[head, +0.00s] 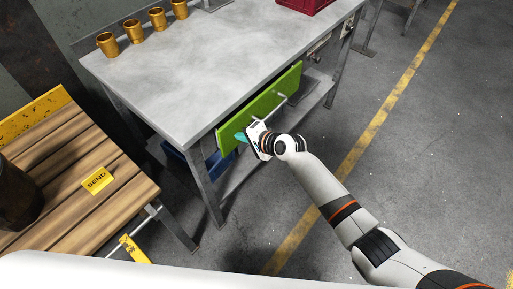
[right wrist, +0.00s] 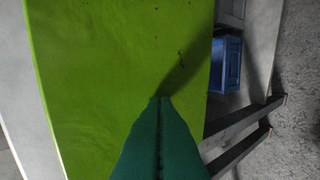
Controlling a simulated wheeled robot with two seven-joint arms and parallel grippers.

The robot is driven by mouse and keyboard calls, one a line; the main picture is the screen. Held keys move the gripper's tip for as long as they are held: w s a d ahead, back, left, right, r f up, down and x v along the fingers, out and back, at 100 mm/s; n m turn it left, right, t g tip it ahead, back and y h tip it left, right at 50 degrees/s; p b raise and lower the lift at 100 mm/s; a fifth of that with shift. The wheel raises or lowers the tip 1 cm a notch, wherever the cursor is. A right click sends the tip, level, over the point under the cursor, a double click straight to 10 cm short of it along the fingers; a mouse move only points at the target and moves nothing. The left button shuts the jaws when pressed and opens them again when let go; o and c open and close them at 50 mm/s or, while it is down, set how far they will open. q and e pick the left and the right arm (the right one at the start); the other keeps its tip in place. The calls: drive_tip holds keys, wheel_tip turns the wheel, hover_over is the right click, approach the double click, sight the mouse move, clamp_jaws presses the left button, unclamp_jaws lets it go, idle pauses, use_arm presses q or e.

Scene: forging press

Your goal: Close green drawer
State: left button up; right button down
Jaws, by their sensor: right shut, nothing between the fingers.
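The green drawer (head: 262,103) is under the grey metal table (head: 200,75). Its front, with a bar handle (head: 282,96), stands along the table's front edge; how far it is pulled out is hard to tell. My right gripper (head: 241,137) is at the left part of the drawer front, its teal fingers shut and empty. In the right wrist view the shut fingers (right wrist: 160,100) point at the green drawer front (right wrist: 120,60), which fills most of the picture. Whether they touch it is unclear. My left gripper is not in view.
A blue bin (head: 190,166) sits on the shelf below the table. Gold cups (head: 107,44) and a red crate (head: 303,4) stand on top. A wooden bench (head: 75,165) with a yellow SEND sign (head: 98,180) is at left. The floor at right is clear.

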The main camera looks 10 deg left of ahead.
drive_tip(key=shift+w+a+b, duration=0.2)
drive_tip(key=shift+w+a, duration=0.2)
drive_tip(key=shift+a, duration=0.2)
drive_tip(key=shift+w+a+b, duration=0.15)
drive_tip(key=shift+w+a, duration=0.2)
drive_tip(key=shift+a, duration=0.2)
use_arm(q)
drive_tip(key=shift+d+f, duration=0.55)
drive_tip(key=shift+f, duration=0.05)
use_arm(e)
drive_tip(key=shift+r, duration=0.15)
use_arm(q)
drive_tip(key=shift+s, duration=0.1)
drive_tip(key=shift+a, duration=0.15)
use_arm(e)
drive_tip(key=shift+r, duration=0.1)
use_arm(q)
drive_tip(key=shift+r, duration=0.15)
